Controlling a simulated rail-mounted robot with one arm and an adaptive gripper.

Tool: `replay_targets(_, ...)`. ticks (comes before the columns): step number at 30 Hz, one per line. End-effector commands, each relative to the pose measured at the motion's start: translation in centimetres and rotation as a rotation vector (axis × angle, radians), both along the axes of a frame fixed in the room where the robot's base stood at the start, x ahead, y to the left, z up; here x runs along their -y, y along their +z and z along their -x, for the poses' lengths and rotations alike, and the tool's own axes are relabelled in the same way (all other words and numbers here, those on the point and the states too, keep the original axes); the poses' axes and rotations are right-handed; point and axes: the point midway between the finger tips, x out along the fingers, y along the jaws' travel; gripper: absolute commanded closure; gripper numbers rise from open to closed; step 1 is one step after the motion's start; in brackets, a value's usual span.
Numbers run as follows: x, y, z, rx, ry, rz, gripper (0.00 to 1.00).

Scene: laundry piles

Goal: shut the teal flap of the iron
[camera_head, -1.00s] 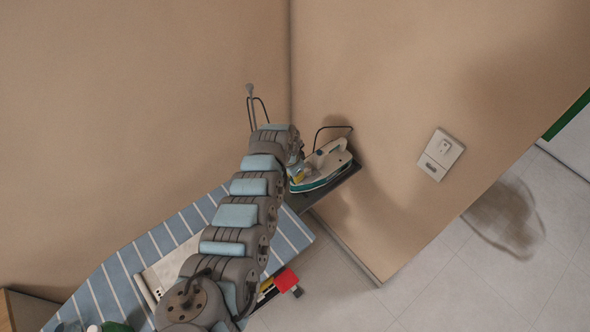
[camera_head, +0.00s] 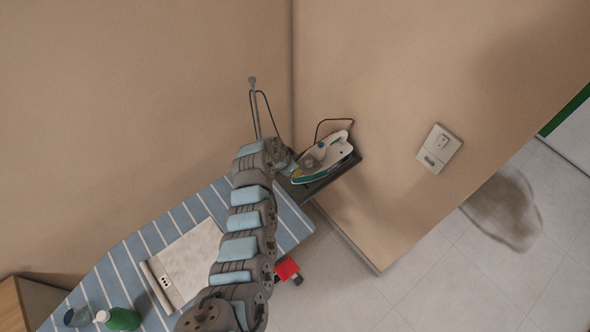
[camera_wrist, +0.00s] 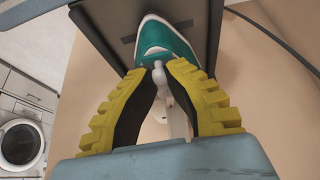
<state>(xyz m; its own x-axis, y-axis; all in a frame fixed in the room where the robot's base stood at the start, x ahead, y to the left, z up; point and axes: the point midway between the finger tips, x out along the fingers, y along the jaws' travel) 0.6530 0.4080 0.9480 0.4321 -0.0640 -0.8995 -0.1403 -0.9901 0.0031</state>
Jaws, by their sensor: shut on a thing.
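The white and teal iron (camera_head: 335,150) rests on a dark stand plate (camera_head: 345,172) at the end of the ironing board. In the wrist view, the iron's teal front part (camera_wrist: 176,42) is at the top, with a white nose above it. I cannot clearly separate the flap from the teal body. My gripper (camera_wrist: 164,68) has yellow ridged fingers, with their tips close together at the lower edge of the teal part. They are shut on a small pale part of the iron, and hide some of it. In the head view, my arm's end reaches the iron's left side.
The striped ironing board (camera_head: 112,275) carries a pale sheet (camera_head: 192,262), a green bottle (camera_head: 124,319) and a cup (camera_head: 76,317). The iron's cord (camera_head: 318,130) loops near the wall. A wall socket (camera_head: 438,148) is to the right. A washing machine (camera_wrist: 20,142) shows at left.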

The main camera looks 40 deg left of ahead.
Motion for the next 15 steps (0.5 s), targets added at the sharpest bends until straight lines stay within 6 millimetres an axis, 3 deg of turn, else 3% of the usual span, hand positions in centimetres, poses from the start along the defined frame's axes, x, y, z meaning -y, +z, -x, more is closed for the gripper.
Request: replay_targets(15, 0.12, -0.16, 0.34, 0.039, -0.005, 0.003, 1.00)
